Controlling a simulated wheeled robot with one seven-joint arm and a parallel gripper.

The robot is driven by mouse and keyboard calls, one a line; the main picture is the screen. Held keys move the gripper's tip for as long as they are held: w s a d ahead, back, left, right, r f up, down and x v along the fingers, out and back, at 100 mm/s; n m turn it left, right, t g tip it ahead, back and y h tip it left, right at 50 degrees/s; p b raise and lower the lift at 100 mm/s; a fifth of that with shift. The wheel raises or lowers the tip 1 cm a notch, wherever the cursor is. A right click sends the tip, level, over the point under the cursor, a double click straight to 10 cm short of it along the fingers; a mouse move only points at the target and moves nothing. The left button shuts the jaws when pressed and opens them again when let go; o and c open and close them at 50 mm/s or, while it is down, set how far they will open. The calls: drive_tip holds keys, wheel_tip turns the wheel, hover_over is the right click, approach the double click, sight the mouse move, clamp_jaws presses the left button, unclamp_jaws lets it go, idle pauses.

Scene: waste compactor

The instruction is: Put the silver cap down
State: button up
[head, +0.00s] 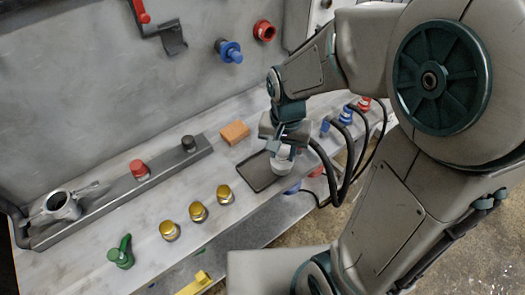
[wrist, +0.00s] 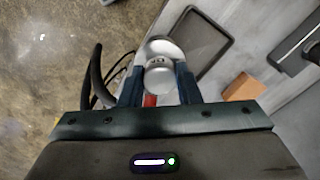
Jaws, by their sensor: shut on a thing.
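My gripper (head: 284,142) is shut on the silver cap (head: 283,163), seen at the right end of the dark shallow tray (head: 257,181). In the wrist view the silver cap (wrist: 159,75) sits between the two fingers of my gripper (wrist: 159,88), with a pale round part beyond it. The tray (wrist: 188,72) lies just right of the cap there, by the bench edge. I cannot tell whether the cap touches anything below.
An orange block (head: 235,132) lies behind the tray. Several gold caps, such as one (head: 224,194), stand to the left. A rail (head: 120,195) carries a red-topped piece (head: 139,169) and a black one (head: 189,143). Black hoses (head: 345,165) run close right of my gripper.

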drive_tip(key=shift+w+a+f+p, duration=0.3)
drive_tip(key=shift+w+a+f, duration=0.5)
drive_tip(key=shift+f, duration=0.55)
drive_tip(key=shift+w+a+f+p, duration=0.3)
drive_tip(key=shift+w+a+f, duration=0.5)
drive_tip(key=shift+f, duration=0.5)
drive_tip(key=shift+w+a+f+p, duration=0.3)
drive_tip(key=shift+w+a+f, duration=0.5)
drive_tip(key=shift+f, duration=0.55)
drive_tip(key=shift+d, duration=0.1)
drive_tip(key=shift+f, duration=0.2)
drive_tip(key=o, duration=1)
drive_tip(key=shift+c, duration=0.2)
